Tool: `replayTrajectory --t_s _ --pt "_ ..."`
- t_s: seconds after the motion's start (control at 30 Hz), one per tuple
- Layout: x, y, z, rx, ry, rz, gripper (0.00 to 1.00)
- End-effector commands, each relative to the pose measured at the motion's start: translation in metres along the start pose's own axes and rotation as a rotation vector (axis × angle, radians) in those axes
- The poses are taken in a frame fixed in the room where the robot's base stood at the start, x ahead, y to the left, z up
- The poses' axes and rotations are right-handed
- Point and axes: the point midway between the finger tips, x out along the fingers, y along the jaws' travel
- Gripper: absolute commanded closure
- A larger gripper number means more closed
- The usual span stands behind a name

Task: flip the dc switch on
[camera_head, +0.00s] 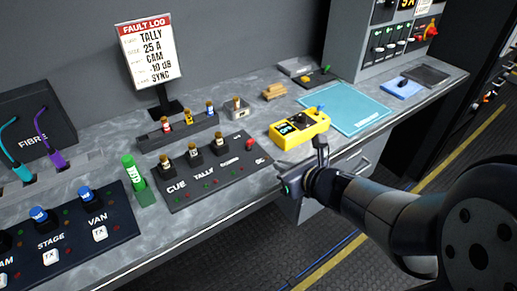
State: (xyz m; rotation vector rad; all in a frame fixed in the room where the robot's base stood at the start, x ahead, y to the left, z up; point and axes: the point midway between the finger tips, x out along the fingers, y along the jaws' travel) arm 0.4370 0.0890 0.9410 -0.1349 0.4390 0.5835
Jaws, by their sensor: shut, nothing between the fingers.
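A black panel (187,196) lies on the desk, marked CUE and TALLY, with several small jacks and a red-tipped toggle switch (250,143) at its right end. The small label below that toggle looks like DC but is too small to read surely. The toggle stands up; I cannot tell whether it is on or off. My gripper (320,146) is to the right of the toggle, apart from it, near the front edge of the desk beside a yellow meter (300,128). Its small fingers are shut and empty. I cannot tell whether they touch the meter.
A cyan mat (350,108) lies right of the meter. A grey cabinet (352,40) with switches stands at the back right.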

Motion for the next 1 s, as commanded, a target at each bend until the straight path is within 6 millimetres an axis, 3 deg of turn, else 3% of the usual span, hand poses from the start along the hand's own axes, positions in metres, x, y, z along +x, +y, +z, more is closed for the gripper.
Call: replayTrajectory --t_s 0.43,0.63,1.0 --pt "0.079 0.001 -0.002 0.0 0.002 0.003 1.0" --pt "0.097 0.001 0.022 0.0 0.001 0.002 1.0" --pt "0.106 0.0 0.028 0.0 0.001 0.0 1.0"
